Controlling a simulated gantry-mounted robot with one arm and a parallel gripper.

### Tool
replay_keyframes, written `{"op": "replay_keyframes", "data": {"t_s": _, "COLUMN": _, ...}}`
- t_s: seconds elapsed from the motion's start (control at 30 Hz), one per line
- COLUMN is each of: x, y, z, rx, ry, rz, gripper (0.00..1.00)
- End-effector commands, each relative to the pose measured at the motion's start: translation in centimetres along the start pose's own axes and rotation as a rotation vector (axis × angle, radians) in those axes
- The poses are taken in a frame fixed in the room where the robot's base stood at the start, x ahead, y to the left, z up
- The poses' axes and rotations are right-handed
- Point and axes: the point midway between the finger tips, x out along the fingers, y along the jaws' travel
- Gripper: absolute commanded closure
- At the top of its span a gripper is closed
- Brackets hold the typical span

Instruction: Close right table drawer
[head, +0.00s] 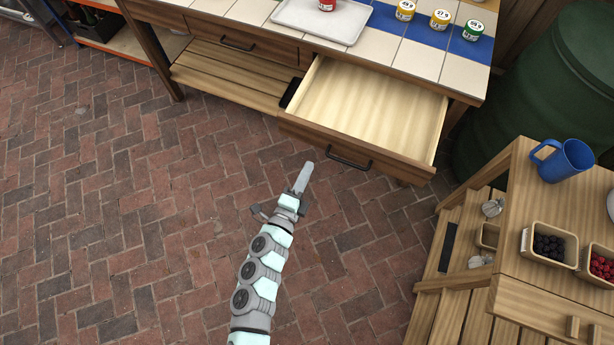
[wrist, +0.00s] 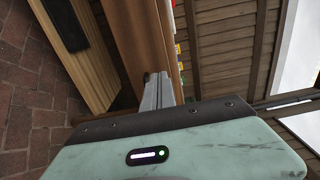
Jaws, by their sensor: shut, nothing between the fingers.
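The right table drawer (head: 365,105) is pulled far out of the wooden table in the head view. Its pale interior looks empty, and its front carries a dark bar handle (head: 349,161). My gripper (head: 308,168) is shut and empty, just in front of the drawer and a little left of the handle. I cannot tell from the head view whether its tip touches the drawer front. In the wrist view my gripper's fingers (wrist: 156,92) are together and point towards brown wood of the table; the drawer's outline is not clear there.
The tiled table top (head: 390,47) bears a grey tray (head: 322,18) and several small jars. A side table (head: 560,205) at the right holds a blue mug (head: 563,160) and berry boxes. A green barrel (head: 545,85) stands behind it. The brick floor (head: 130,220) at left is clear.

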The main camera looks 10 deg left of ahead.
Motion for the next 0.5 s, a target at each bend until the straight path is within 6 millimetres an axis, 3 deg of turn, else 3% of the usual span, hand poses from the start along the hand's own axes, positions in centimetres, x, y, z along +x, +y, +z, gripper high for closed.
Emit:
{"op": "replay_keyframes", "data": {"t_s": 0.2, "x": 5.0, "y": -0.2, "z": -0.2, "rx": -0.002, "ry": 0.006, "rz": -0.008, "gripper": 1.00}}
{"op": "replay_keyframes", "data": {"t_s": 0.5, "x": 9.0, "y": -0.2, "z": -0.2, "rx": -0.003, "ry": 0.003, "rz": -0.006, "gripper": 1.00}}
